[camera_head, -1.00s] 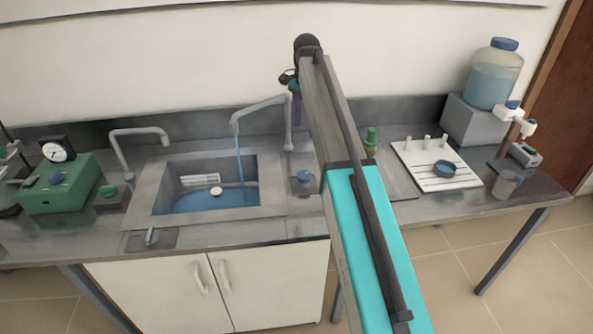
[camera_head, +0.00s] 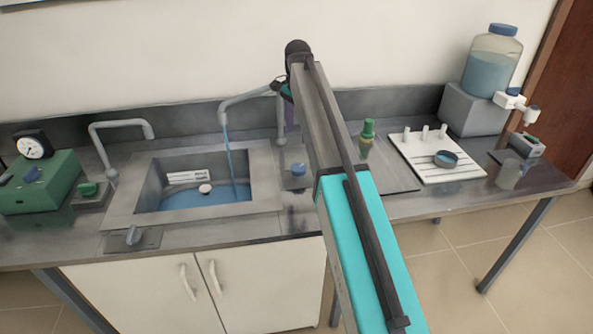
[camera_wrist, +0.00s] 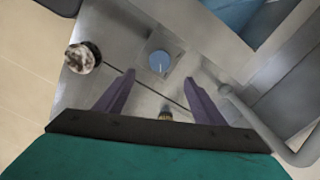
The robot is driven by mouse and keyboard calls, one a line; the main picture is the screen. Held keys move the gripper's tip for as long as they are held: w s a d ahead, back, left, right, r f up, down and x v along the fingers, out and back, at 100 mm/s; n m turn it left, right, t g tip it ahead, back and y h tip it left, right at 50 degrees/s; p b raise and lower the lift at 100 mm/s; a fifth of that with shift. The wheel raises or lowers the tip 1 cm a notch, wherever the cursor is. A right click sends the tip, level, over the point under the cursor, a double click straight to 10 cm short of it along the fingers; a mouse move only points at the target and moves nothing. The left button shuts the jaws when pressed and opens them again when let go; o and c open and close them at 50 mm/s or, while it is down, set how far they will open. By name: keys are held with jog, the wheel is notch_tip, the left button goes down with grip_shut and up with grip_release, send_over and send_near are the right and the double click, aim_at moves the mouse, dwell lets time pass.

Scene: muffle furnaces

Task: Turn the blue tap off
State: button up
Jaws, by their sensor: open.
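The blue tap knob (camera_head: 298,170) sits on a small plate on the counter, just right of the sink; in the wrist view it is a blue disc (camera_wrist: 160,62) with a pale mark. A grey curved spout (camera_head: 250,95) pours a blue stream (camera_head: 230,155) into the sink. My gripper (camera_wrist: 161,76) is open, with its two purple fingers apart and the knob showing centrally beyond their tips. No contact with the knob is visible. In the head view my arm hides most of the gripper.
The sink (camera_head: 120,215) holds blue water. Another spout (camera_head: 120,124) and a green knob (camera_head: 88,189) stand left of it. A green-capped bottle (camera_head: 366,138) and a white board (camera_head: 452,174) are to the right. The running spout's pipe (camera_wrist: 265,125) is close to my right-hand finger.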

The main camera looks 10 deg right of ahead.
aim_at(298, 167)
jog(key=shift+f, duration=0.35)
jog(key=shift+f+p, duration=1.55)
jog(key=shift+f, duration=5.2)
jog(key=c, duration=1.1)
